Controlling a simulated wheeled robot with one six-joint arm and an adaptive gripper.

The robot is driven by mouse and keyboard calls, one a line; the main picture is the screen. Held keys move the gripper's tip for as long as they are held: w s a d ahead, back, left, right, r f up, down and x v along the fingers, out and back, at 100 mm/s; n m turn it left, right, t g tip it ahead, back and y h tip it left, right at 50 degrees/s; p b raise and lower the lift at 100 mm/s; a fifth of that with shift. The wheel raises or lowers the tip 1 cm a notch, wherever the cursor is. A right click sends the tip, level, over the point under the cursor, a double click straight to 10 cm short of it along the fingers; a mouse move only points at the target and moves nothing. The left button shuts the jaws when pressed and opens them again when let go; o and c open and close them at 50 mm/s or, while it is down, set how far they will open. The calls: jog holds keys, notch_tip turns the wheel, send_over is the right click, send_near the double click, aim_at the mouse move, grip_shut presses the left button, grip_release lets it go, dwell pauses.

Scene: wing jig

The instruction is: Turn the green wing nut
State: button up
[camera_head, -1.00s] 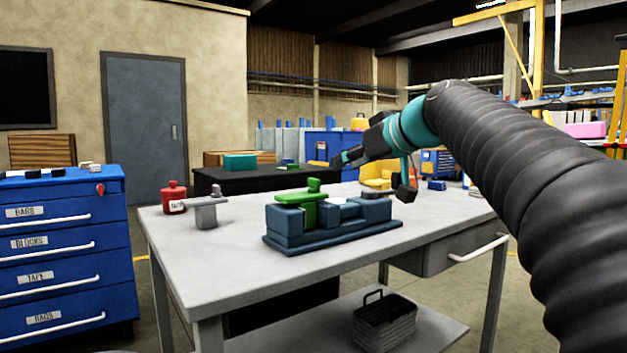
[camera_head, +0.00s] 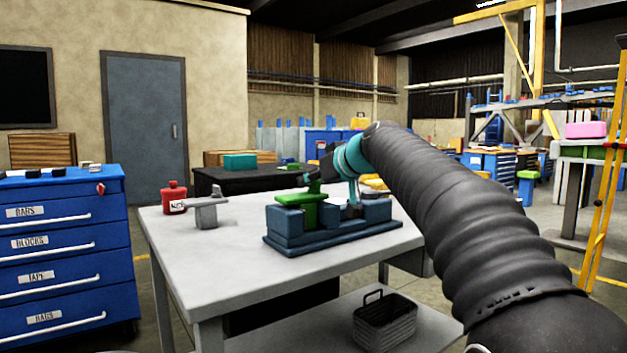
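The green wing nut (camera_head: 301,198) sits upright on the left part of the blue-grey jig (camera_head: 335,238) on the workbench. Its upper tip is in shade. My gripper (camera_head: 318,178) is over the wing nut's upper right side, close to its tip. The fingers are small and dark here, and I cannot tell whether they touch the nut or how far apart they are. My wrist and arm hide part of the jig's right side and what lies behind it.
The grey bench top (camera_head: 215,262) is clear in front of the jig. A dark basket (camera_head: 385,325) is on the lower shelf. A blue drawer cabinet (camera_head: 65,250) stands at far left.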

grip_shut()
